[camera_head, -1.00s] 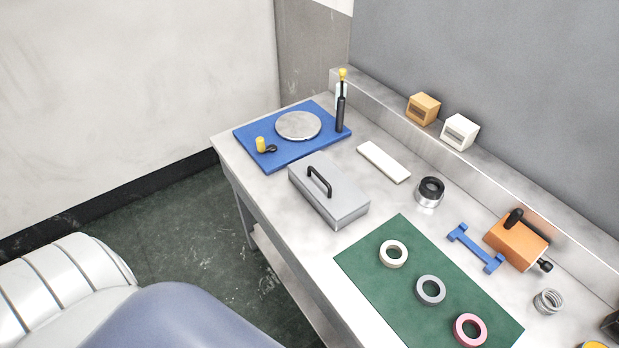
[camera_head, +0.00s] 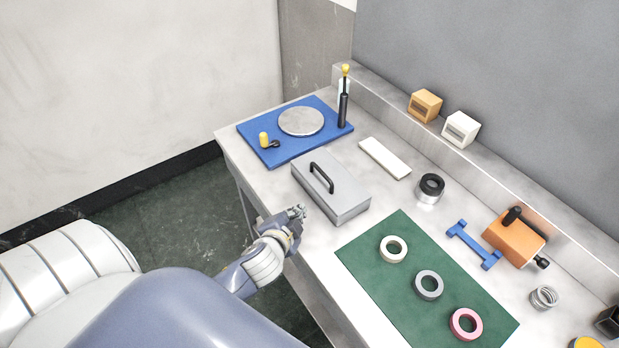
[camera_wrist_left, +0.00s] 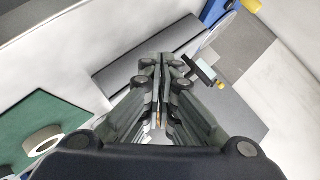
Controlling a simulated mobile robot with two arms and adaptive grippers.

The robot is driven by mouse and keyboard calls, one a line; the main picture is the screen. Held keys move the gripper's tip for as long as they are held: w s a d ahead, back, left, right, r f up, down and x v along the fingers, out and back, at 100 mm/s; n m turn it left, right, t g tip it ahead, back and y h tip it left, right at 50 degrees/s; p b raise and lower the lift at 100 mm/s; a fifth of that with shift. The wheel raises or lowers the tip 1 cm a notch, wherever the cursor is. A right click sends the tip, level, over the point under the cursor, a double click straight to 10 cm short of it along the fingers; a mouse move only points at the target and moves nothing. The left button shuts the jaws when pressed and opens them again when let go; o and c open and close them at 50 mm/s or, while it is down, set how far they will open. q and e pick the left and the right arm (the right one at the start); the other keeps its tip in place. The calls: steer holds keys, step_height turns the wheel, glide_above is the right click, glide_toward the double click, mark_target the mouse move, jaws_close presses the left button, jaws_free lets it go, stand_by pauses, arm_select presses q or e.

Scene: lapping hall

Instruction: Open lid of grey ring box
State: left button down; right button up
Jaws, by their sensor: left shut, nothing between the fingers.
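The grey ring box (camera_head: 334,187) stands on the bench with its lid shut and a black bar handle (camera_head: 321,178) on top. My left gripper (camera_head: 301,210) is at the bench's front edge, just in front of the box and apart from its handle. In the left wrist view my left gripper (camera_wrist_left: 161,62) is shut and empty, and the grey box (camera_wrist_left: 118,78) lies behind its fingers, partly hidden. The black handle (camera_wrist_left: 201,72) shows to the right of the fingertips there. My right gripper is in neither view.
A blue board (camera_head: 262,128) with a round metal plate (camera_head: 301,121) lies beyond the box. A white bar (camera_head: 384,158) is behind it. A green mat (camera_head: 380,278) with several rings is at the right. A black-topped cylinder (camera_head: 430,188) stands behind the mat.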

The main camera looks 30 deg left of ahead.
arm_select(q)
steer(key=w+r+m+t+h, duration=0.2)
steer(key=w+r+m+t, duration=0.35)
steer(key=r, duration=0.35)
steer(key=w+d+r+m+h, duration=0.4)
steer(key=d+r+m+h, duration=0.3)
steer(key=m, duration=0.6)
steer(key=m+g+y, duration=0.3)
steer(key=m+g, duration=0.7)
steer(key=m, duration=0.5)
glide_toward(317, 182)
steer(key=p+x, duration=0.3)
steer(key=x, duration=0.1)
steer(key=shift+w+f, duration=0.1)
steer(key=shift+f, duration=0.05)
steer(key=shift+w+d+f, duration=0.15)
steer(key=shift+w+f, duration=0.2)
steer(key=shift+f, duration=0.3)
steer(key=shift+r, duration=0.1)
